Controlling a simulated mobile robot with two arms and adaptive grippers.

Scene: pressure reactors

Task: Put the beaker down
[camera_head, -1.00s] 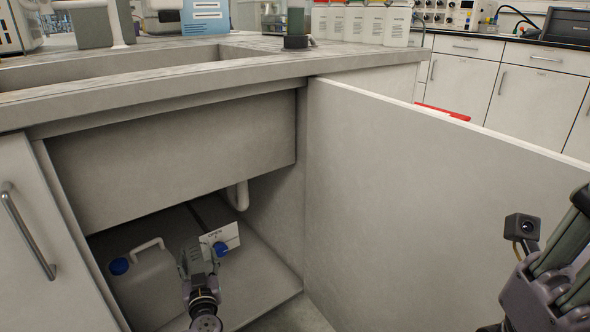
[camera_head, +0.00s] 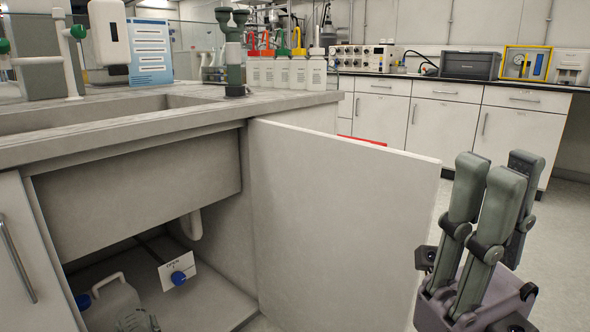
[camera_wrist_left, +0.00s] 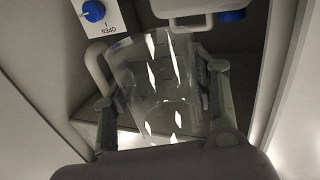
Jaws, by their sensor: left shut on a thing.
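The beaker (camera_wrist_left: 158,95) is clear glass and shows large in the left wrist view. My left gripper (camera_wrist_left: 163,84) is shut on it, one finger on each side of its wall.
The white jug (camera_head: 112,303) with a blue cap stands in the cabinet. A white "OPEN" plate with a blue knob (camera_head: 178,278) is behind. The open cabinet door (camera_head: 335,220) stands between my grippers. Cabinet floor (camera_head: 205,300) is bare to the jug's right.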

